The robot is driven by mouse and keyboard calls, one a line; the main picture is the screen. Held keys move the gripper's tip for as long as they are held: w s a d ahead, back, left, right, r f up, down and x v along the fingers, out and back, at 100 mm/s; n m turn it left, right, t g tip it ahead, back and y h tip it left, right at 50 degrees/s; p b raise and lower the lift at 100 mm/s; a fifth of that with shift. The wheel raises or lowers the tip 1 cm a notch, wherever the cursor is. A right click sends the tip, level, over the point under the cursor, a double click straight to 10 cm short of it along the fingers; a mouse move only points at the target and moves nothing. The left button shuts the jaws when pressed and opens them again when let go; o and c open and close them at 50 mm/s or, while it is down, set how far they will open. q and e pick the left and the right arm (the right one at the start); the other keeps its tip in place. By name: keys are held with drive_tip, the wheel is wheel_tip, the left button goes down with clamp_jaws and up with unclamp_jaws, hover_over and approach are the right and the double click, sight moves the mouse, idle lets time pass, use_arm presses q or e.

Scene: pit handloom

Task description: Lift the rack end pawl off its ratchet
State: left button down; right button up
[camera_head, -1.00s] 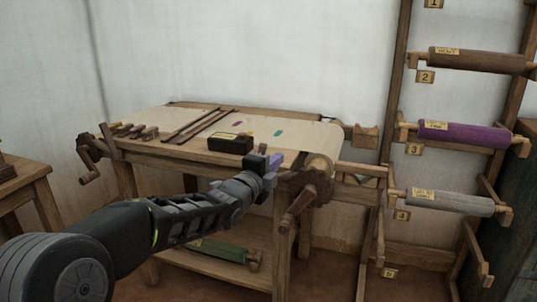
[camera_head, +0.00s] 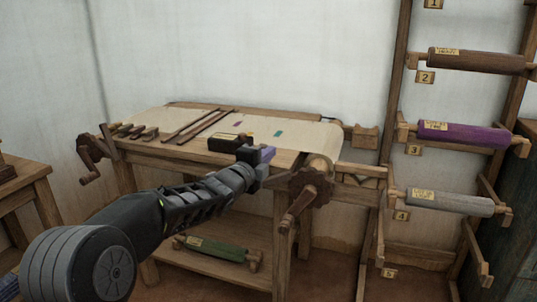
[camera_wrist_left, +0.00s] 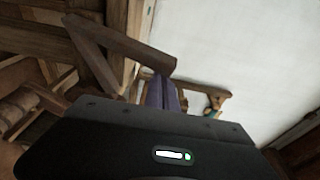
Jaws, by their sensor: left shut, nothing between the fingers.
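The toothed wooden ratchet wheel (camera_head: 312,187) is at the near right corner of the loom table, with a handle hanging below it. I cannot clearly tell the pawl apart from the wood around the wheel in the head view. In the left wrist view a slanting wooden bar (camera_wrist_left: 122,42) passes just behind my fingertips; I cannot tell whether it is the pawl. My left gripper (camera_head: 264,154), with purple fingers, is to the left of the ratchet and a little above it, apart from it. Its fingers also show in the left wrist view (camera_wrist_left: 161,92), shut and empty.
A green roll (camera_head: 218,250) lies on the lower shelf. A rack with a purple roll (camera_head: 462,134) and a grey roll (camera_head: 450,201) stands at the right.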

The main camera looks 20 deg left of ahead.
use_arm(q)
drive_tip(key=shift+a, duration=0.1)
drive_tip(key=a+n+t+p, duration=0.1)
drive_tip(key=a+n, duration=0.8)
drive_tip(key=a, duration=0.2)
drive_tip(key=shift+w+f+n+y, duration=0.35)
drive_tip(key=shift+f+n+y, duration=0.05)
drive_tip(key=shift+f, duration=0.05)
drive_tip(key=shift+a+f, duration=0.1)
drive_tip(key=shift+a, duration=0.1)
idle(0.3)
wheel_tip(320, 180, up, 4)
drive_tip(key=d+p, duration=0.1)
drive_tip(key=d, duration=0.2)
drive_tip(key=s+a+f, duration=0.1)
drive_tip(key=s, duration=0.8)
drive_tip(key=shift+a+f, duration=0.3)
drive_tip(key=shift+f, duration=0.05)
drive_tip(key=shift+s, duration=0.1)
